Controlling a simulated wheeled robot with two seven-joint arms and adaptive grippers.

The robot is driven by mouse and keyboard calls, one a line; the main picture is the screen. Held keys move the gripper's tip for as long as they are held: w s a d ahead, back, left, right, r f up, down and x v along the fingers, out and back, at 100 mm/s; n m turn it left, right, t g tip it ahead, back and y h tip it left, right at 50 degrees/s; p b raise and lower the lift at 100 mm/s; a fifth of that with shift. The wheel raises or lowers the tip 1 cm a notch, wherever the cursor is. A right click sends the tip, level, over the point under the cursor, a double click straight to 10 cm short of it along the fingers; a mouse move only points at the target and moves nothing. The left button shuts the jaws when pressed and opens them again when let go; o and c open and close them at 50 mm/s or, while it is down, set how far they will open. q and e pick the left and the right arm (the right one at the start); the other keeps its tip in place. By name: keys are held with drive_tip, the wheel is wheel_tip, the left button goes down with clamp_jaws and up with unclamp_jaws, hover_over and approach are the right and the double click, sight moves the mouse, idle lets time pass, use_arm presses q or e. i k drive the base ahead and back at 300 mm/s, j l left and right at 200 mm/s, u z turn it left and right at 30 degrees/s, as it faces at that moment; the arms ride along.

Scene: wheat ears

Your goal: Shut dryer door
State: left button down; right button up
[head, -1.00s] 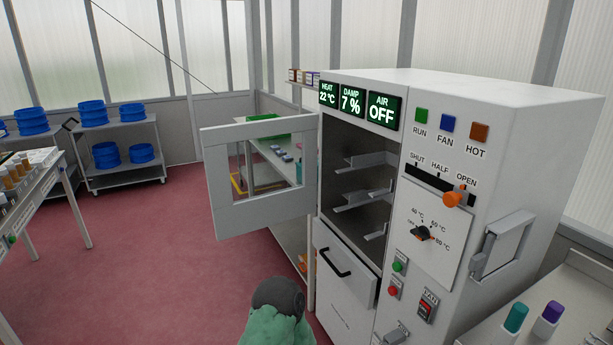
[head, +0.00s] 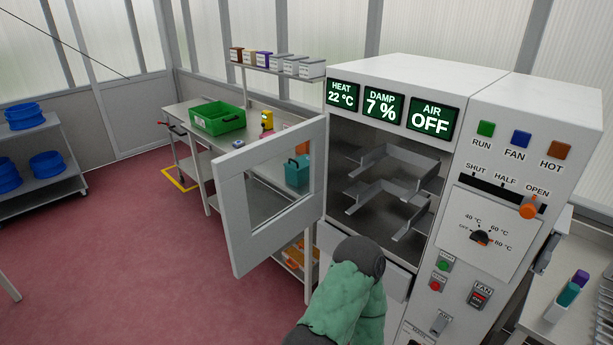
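The dryer (head: 545,105) stands at the right with its chamber (head: 390,185) exposed, showing empty metal rack brackets. Its white door (head: 240,225), with a window in it, stands wide open, swung out to the left of the chamber. One of my arms, with a green sleeve and a dark grey joint, rises from the bottom edge in front of the dryer's lower part, right of the door and apart from it in the picture. Neither of my grippers shows. The arm hides much of the dryer's lower drawer front (head: 398,281).
A workbench (head: 185,110) with a green crate (head: 217,118) stands behind the door. A shelf with blue tubs (head: 25,115) is at the far left. A side table (head: 545,338) with bottles is at the right. The red floor at left is clear.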

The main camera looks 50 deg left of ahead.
sight(247, 248)
drive_tip(key=k+j+z, duration=0.1)
drive_tip(key=j, duration=0.35)
drive_tip(key=k+j+z, duration=0.1)
drive_tip(key=j, duration=0.35)
drive_tip(key=k+j+z, duration=0.1)
drive_tip(key=k+j, duration=0.35)
drive_tip(key=j, duration=0.35)
drive_tip(key=k+j+z, duration=0.15)
drive_tip(key=j, duration=0.3)
drive_tip(key=k+j, duration=0.1)
drive_tip(key=j, duration=0.25)
drive_tip(key=k+j, duration=0.1)
drive_tip(key=j, duration=0.3)
drive_tip(key=k+j+u, duration=0.1)
drive_tip(key=j, duration=0.25)
